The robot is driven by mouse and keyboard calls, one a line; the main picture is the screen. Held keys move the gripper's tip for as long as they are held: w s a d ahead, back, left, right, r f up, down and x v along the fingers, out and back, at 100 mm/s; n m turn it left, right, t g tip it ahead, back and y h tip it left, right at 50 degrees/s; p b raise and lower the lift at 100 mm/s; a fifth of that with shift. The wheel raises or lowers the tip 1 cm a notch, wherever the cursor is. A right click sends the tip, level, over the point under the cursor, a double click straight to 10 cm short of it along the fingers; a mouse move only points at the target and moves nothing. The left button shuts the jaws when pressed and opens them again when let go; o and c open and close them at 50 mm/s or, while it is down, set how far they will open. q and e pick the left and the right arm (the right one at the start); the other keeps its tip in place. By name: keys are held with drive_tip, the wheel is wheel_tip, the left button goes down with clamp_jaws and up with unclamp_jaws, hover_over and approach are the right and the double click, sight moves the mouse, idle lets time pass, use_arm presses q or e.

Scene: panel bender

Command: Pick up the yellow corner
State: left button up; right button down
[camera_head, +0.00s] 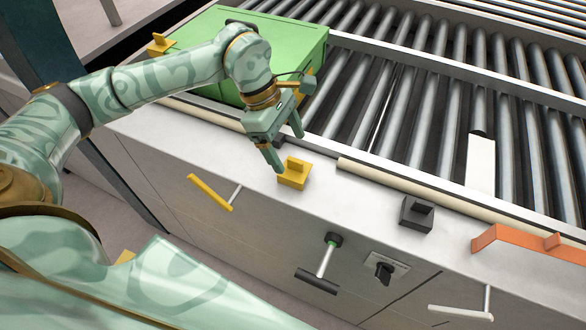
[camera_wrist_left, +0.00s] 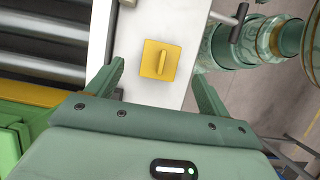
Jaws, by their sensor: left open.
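The yellow corner (camera_head: 294,173) is a small block with an upright tab. It sits on the light grey ledge at the front of the roller bed. In the left wrist view the yellow corner (camera_wrist_left: 160,60) lies between and just ahead of the two fingertips. My left gripper (camera_head: 285,152) is open and empty, close above and behind the corner. The left wrist view shows its fingers (camera_wrist_left: 160,76) spread to either side of the corner, with no contact visible. My right gripper is not in view.
A green box (camera_head: 225,30) stands on the rollers (camera_head: 400,110) behind my left arm. A black corner (camera_head: 416,213) and an orange bar (camera_head: 520,240) lie further right on the ledge (camera_head: 350,190). A yellow handle (camera_head: 210,192) and a black-knobbed lever (camera_head: 328,262) stick out from the front panel.

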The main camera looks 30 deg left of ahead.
sight(292, 159)
use_arm(q)
drive_tip(key=x, duration=0.5)
drive_tip(key=shift+s+a+f, duration=0.15)
drive_tip(key=shift+f, duration=0.05)
drive_tip(key=c, duration=1.1)
drive_tip(key=shift+o, duration=0.2)
drive_tip(key=shift+r, duration=0.1)
